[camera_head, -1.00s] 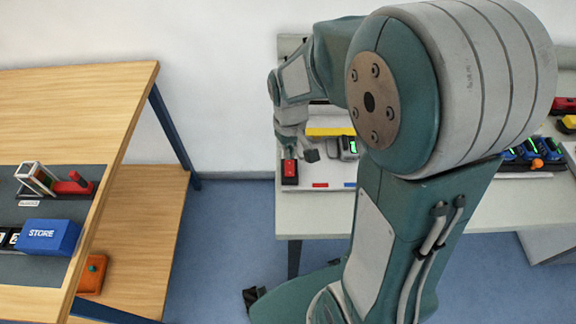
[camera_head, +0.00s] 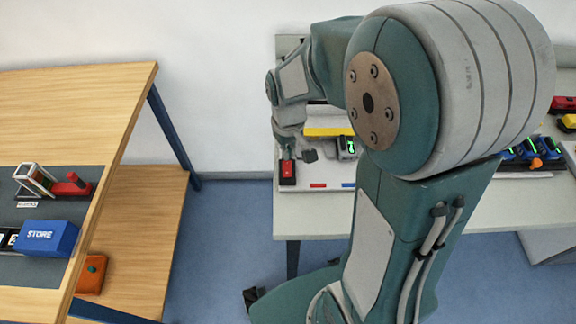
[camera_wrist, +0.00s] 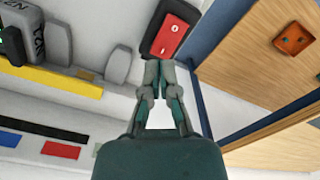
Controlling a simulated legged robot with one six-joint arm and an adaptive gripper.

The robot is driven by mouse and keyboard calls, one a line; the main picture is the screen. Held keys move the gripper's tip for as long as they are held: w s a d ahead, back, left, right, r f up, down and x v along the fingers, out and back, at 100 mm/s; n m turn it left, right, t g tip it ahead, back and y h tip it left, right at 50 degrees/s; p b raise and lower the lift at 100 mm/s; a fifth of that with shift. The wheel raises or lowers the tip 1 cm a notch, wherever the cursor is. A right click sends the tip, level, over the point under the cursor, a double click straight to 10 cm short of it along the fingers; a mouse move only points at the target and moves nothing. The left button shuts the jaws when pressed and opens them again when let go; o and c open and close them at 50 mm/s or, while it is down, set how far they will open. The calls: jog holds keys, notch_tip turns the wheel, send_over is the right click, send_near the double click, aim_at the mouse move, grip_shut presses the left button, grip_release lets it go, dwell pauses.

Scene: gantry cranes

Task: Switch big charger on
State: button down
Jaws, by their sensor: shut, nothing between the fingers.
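A red rocker switch (camera_head: 288,169) on a dark box sits at the left end of the white charger board (camera_head: 330,188) on the far table. In the wrist view, the red switch (camera_wrist: 171,37) lies just beyond my fingertips. My gripper (camera_wrist: 159,64) is shut and empty, pointing at the near end of the switch; whether it touches is unclear. In the head view, my gripper (camera_head: 289,155) is over the switch's far end. A grey charger with a green light (camera_head: 347,147) stands right of it, partly hidden by my arm.
A yellow bar (camera_head: 328,132) lies behind the switch. Several blue batteries with green lights (camera_head: 525,148) stand at the right. A wooden table (camera_head: 75,95) with a blue STORE box (camera_head: 47,237) is at the left. Blue floor lies between the tables.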

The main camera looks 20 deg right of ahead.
aim_at(287, 163)
jog(key=shift+a+f, duration=0.1)
jog(key=shift+a, duration=0.15)
jog(key=shift+d+f, duration=0.15)
jog(key=shift+f, duration=0.1)
jog(key=shift+f, duration=1)
dwell(0.8)
jog(key=shift+r, duration=3.55)
